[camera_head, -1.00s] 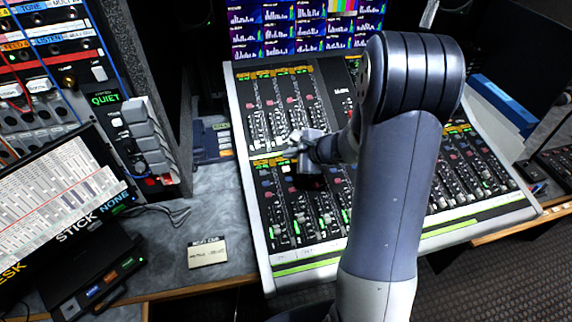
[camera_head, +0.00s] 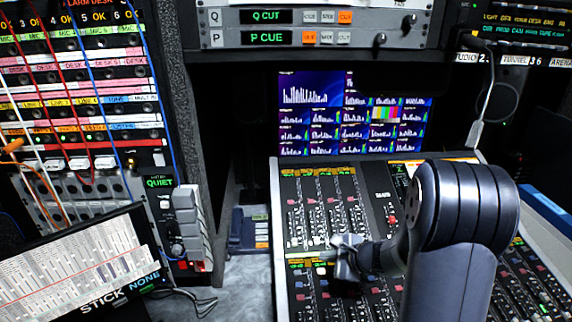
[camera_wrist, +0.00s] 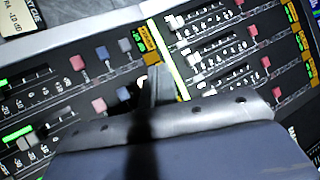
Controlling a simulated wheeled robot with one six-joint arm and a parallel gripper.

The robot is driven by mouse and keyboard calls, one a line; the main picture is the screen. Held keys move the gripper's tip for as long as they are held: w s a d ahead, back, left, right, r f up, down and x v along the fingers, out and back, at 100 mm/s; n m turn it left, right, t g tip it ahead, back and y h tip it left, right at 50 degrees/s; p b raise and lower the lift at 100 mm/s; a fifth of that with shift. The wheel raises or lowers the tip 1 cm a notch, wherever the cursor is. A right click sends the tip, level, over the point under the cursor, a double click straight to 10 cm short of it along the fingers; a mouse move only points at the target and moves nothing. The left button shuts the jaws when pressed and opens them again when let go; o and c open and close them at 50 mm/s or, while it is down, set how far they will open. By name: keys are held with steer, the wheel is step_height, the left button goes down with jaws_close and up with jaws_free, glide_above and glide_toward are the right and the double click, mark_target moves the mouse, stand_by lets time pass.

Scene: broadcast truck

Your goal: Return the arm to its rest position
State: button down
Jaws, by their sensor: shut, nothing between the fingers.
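My arm rises at the right of the head view, bends at a dark blue-grey joint and reaches left. My gripper (camera_head: 345,262) hangs over the sloping mixing console (camera_head: 285,215), near the line between its upper and lower fader banks. It is shut and empty. I cannot tell how far above the faders it is. In the wrist view, a blue-grey body of my own fills the bottom. The console (camera_wrist: 60,85) lies beyond it, with red, blue and white fader caps.
A bank of screens (camera_head: 310,95) stands behind the console. A patch panel (camera_head: 85,90) with cables is at left, above a tilted printed sheet (camera_head: 75,265). A rack unit (camera_head: 320,28) hangs overhead. A dark keypad (camera_head: 250,232) sits left of the console.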

steer(key=shift+p, duration=1.35)
steer(key=shift+p, duration=0.4)
steer(key=r, duration=0.1)
steer(key=r+p, duration=0.1)
steer(key=r, duration=0.1)
steer(key=r+p, duration=0.1)
steer(key=shift+s+r, duration=0.35)
steer(key=shift+f, duration=0.15)
steer(key=f+b, duration=0.1)
steer(key=f, duration=0.2)
steer(key=f+b, duration=0.1)
steer(key=f, duration=0.1)
steer(key=shift+w+f+b, duration=0.2)
steer(key=shift+w+b, duration=0.15)
steer(key=shift+w, duration=0.05)
steer(key=shift+w+b, duration=0.1)
steer(key=shift+b, duration=0.75)
